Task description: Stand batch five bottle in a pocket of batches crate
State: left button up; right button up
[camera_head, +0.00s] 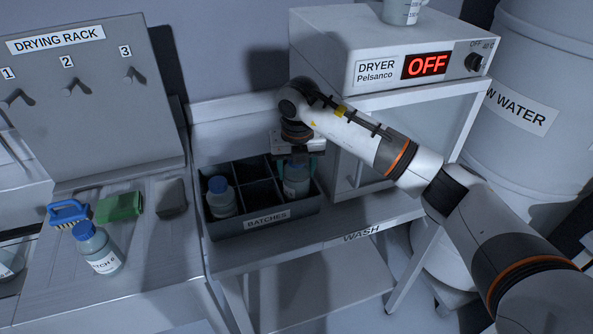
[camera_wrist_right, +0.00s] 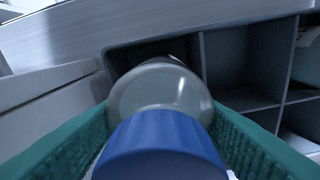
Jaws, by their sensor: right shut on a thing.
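The batches crate (camera_head: 231,226) is a dark box with several pockets, labelled BATCHES, on the wash bench. My right gripper (camera_head: 297,160) is shut on a blue-capped bottle (camera_head: 296,186) at the crate's right front pocket. The crate's front wall hides the bottle's lower part; I cannot tell whether it touches the pocket floor. Its label is too small to read. In the right wrist view the bottle's blue cap (camera_wrist_right: 160,145) sits between green finger pads, its clear body pointing toward a pocket of the crate (camera_wrist_right: 240,98). My left gripper is not in view.
Another blue-capped bottle (camera_head: 222,200) stands in the left front pocket. The dryer (camera_head: 345,50) stands behind my right arm.

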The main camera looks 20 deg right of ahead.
jog(key=shift+f, duration=0.85)
jog(key=shift+f, duration=0.1)
jog(key=o, duration=1.2)
jog(key=shift+c, duration=0.2)
jog(key=r+b, duration=0.1)
jog(key=r, duration=0.3)
jog(key=s+r+b, duration=0.1)
jog(key=r, duration=0.7)
jog(key=shift+s+a+r+b, duration=0.15)
jog(key=shift+s+b, duration=0.1)
jog(key=shift+b, duration=0.15)
